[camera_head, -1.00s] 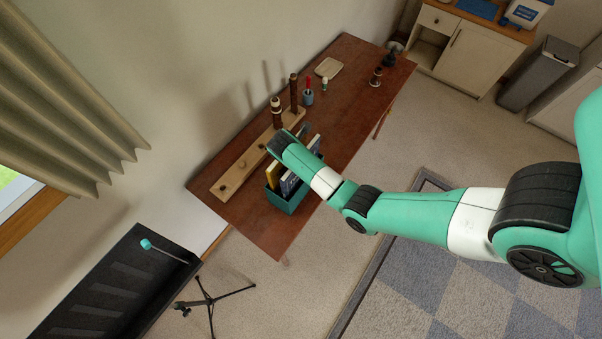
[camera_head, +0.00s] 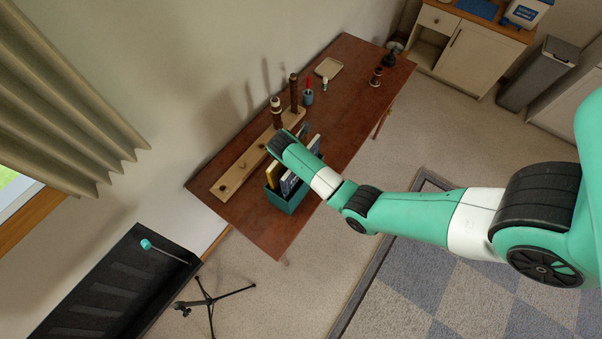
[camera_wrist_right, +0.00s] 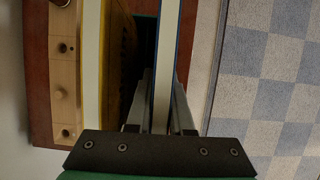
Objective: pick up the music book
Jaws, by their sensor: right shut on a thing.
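Several books stand upright in a teal box (camera_head: 284,203) on the wooden table. In the head view a yellow book (camera_head: 272,174) and a blue book (camera_head: 289,184) show beside my right wrist, which hides the right gripper there. In the right wrist view my right gripper (camera_wrist_right: 161,85) points down with its fingers on either side of a blue-covered book (camera_wrist_right: 164,50) with cream pages, and is shut on it. This looks like the music book; no title is readable. The yellow book (camera_wrist_right: 92,60) stands to its left, apart from the fingers. My left gripper is not in view.
A wooden rack (camera_head: 240,170) with upright woodwind parts lies along the wall behind the box. A small cup (camera_head: 308,98), a tray (camera_head: 329,67) and dark parts (camera_head: 376,77) stand farther back. The table's right half is mostly clear.

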